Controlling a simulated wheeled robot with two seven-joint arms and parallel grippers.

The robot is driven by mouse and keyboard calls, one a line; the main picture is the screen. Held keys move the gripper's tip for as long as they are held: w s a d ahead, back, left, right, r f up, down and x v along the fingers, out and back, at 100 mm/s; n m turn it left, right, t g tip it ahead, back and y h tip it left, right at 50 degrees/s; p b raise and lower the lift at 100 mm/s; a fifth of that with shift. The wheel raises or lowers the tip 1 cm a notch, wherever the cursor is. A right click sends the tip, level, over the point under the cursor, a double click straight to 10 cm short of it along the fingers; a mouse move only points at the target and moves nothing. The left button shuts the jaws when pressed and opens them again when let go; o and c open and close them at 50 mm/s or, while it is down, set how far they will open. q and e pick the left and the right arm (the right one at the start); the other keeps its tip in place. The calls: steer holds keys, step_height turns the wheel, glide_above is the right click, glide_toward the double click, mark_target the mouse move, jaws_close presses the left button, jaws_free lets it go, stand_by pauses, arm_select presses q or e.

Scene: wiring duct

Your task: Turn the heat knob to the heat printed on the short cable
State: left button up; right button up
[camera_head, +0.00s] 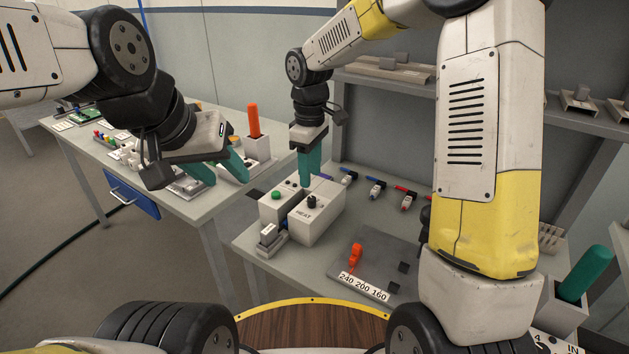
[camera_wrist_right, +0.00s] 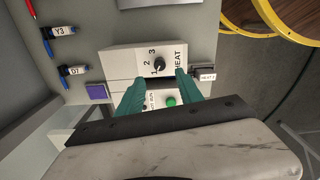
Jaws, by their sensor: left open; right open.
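The white heat box (camera_head: 318,220) stands on the grey table and is marked HEAT. Its black heat knob (camera_head: 311,201) is on top; in the right wrist view the knob (camera_wrist_right: 159,65) sits beside the numbers 1, 2 and 3, its pointer seeming to face 1. A small dark piece (camera_wrist_right: 207,75) beside the box bears a white label that seems to read HEAT 2; I cannot tell if it is the short cable. My right gripper (camera_wrist_right: 160,88) is open, its teal fingers over the box near the knob, apart from it. My left gripper (camera_head: 222,166) is open over the left table.
A green button (camera_head: 276,195) is on the white unit beside the knob. Several blue and red cables (camera_head: 376,188) lie behind. A grey plate (camera_head: 375,262) with an orange piece (camera_head: 355,256) and a strip reading 240 200 160 lies right. An orange-handled tool (camera_head: 253,121) stands left.

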mark_target(311, 197)
step_height(311, 197, down, 7)
steer(key=shift+r, duration=0.1)
stand_by(0.3)
jaws_close()
